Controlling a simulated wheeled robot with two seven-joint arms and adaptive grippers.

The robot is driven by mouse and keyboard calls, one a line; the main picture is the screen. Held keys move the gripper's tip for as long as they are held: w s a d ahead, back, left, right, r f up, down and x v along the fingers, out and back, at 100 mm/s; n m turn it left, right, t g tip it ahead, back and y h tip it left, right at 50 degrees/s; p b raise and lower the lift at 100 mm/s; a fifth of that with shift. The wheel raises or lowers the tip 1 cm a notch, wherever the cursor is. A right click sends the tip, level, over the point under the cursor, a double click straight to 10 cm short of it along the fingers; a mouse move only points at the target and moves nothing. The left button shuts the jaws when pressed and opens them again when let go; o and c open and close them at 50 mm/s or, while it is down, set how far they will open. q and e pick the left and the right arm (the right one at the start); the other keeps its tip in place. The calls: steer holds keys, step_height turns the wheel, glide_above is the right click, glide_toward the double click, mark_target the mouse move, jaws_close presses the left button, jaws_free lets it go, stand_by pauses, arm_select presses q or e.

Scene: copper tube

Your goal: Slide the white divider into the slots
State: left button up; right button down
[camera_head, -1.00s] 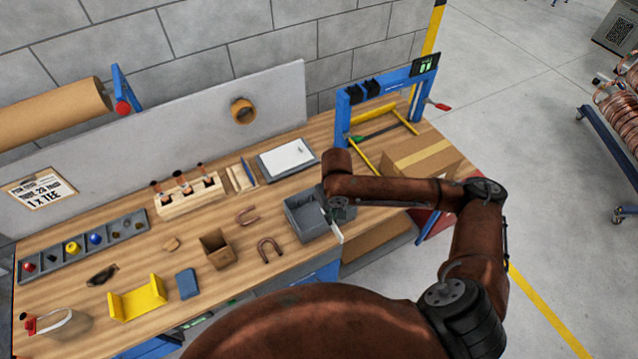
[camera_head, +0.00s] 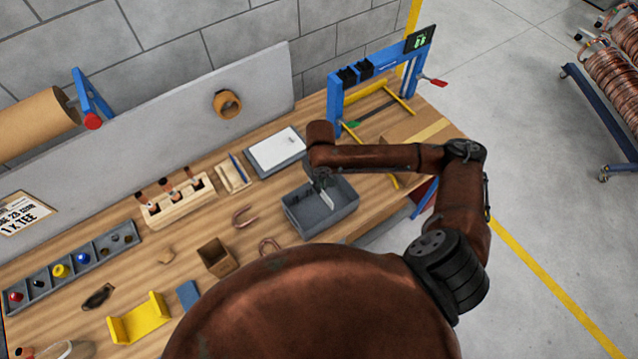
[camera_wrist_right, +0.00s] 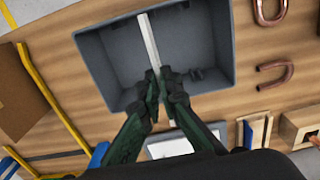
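The white divider (camera_head: 326,198) is a thin, narrow plate. My right gripper (camera_head: 318,184) is shut on it. My left gripper is not in view.
A white-and-grey tray (camera_head: 276,150) lies behind the bin. A cardboard box (camera_head: 417,132) and a blue frame (camera_head: 336,100) stand at the back right. Copper U-bends (camera_head: 245,216) and a small brown box (camera_head: 216,256) are left of the bin.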

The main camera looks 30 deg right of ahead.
steer(key=shift+w, duration=0.1)
steer(key=shift+r+p, duration=0.1)
steer(key=shift+p, duration=0.85)
step_height(320, 180, down, 4)
steer(key=shift+r+b, duration=0.1)
steer(key=shift+b, duration=0.7)
steer(key=shift+f, duration=0.4)
arm_select(q)
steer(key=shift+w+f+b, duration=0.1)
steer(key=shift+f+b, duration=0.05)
steer(key=shift+b, duration=0.15)
arm_select(e)
steer(key=shift+f, duration=0.75)
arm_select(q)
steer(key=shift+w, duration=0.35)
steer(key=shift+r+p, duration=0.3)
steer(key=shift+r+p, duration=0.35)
